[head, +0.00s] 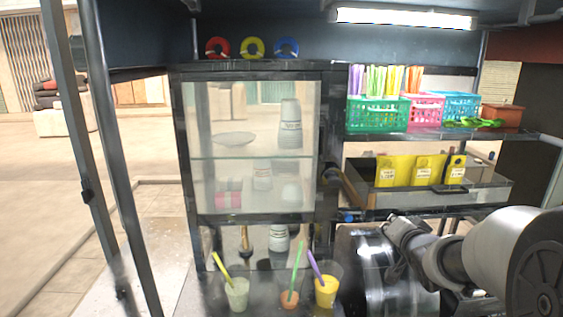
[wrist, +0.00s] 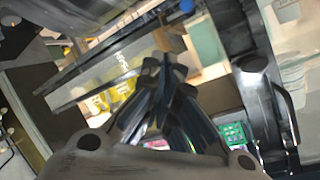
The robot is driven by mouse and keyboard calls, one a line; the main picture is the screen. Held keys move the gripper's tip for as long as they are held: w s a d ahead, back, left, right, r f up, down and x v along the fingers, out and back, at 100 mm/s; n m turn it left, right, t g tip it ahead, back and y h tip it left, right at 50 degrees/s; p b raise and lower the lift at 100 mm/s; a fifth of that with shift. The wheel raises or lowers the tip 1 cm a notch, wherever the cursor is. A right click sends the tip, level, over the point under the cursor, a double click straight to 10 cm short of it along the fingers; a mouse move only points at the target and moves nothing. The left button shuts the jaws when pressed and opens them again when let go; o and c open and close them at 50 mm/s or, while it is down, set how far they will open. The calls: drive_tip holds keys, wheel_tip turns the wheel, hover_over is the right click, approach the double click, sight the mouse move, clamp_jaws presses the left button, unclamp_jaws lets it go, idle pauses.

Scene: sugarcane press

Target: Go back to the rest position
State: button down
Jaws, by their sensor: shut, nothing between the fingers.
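My gripper (wrist: 166,68) shows in the wrist view with its dark fingers drawn together at the tips and nothing between them. In the head view my arm reaches in from the right edge, in front of the metal drum of the press (head: 375,270). The fingertips are hard to make out there against the dark metal. The wrist view is tilted, and shows the yellow-labelled tray (wrist: 122,88) beyond the fingers and a green basket (wrist: 236,134) to their right.
A glass cabinet (head: 180,140) stands left of my arm. Three cups with straws, one pale green (head: 237,293), one orange (head: 290,299) and one yellow (head: 326,291), stand on the counter. Baskets (head: 378,112) line a shelf above the tray (head: 490,190). Open floor lies far left.

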drive_tip(key=s+a+f+n+g, duration=0.1)
drive_tip(key=s+a+n+g, duration=0.2)
drive_tip(key=s, duration=0.9)
drive_tip(key=s+a+f+n+g+y, duration=0.1)
drive_tip(key=s+a+n+g, duration=0.2)
drive_tip(key=s, duration=1)
drive_tip(key=s+a+f+n+g, duration=0.2)
drive_tip(key=s+a, duration=0.6)
drive_tip(key=s, duration=0.4)
drive_tip(key=shift+s+a+n+g+y, duration=0.3)
drive_tip(key=shift+n+g, duration=0.2)
drive_tip(key=shift+n, duration=0.2)
drive_tip(key=c, duration=2.4)
unclamp_jaws()
drive_tip(key=shift+w, duration=0.1)
